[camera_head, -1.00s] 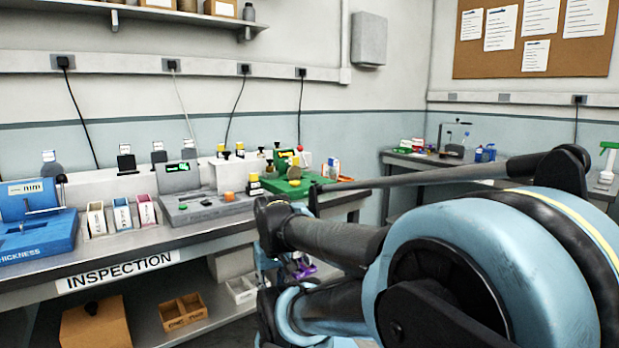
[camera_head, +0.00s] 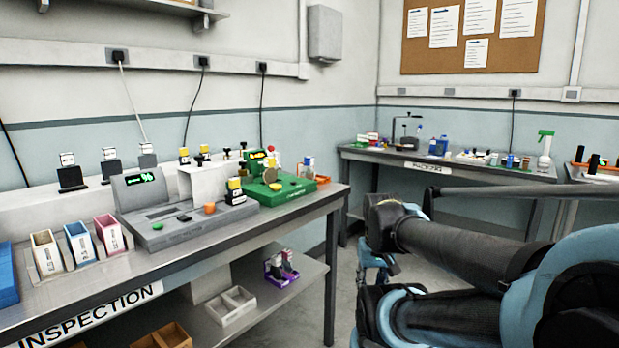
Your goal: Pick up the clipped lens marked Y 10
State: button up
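I cannot make out a lens marked Y 10; any such label is too small to read from here. Small black pieces with yellow tops stand on the inspection bench (camera_head: 290,211): one (camera_head: 184,156) at the back and a larger one (camera_head: 235,191) at the right end of the grey device (camera_head: 158,208). A green device (camera_head: 285,193) with a round tan disc (camera_head: 270,174) stands to their right. My arm fills the lower right. I do not see the gripper's fingers, so whether it is empty is hidden.
White, blue and pink bins (camera_head: 108,234) stand at the bench's left. A lower shelf (camera_head: 262,298) holds a divided white tray (camera_head: 231,306) and a purple holder (camera_head: 281,267). A packing bench (camera_head: 385,158) with bottles stands at the back right. Some floor (camera_head: 345,258) shows between the benches.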

aim_at(270, 176)
jog(key=z, duration=1.15)
jog(key=k, duration=1.45)
jog(key=u, duration=1.25)
jog(key=i, duration=1.35)
jog(key=z, duration=0.05)
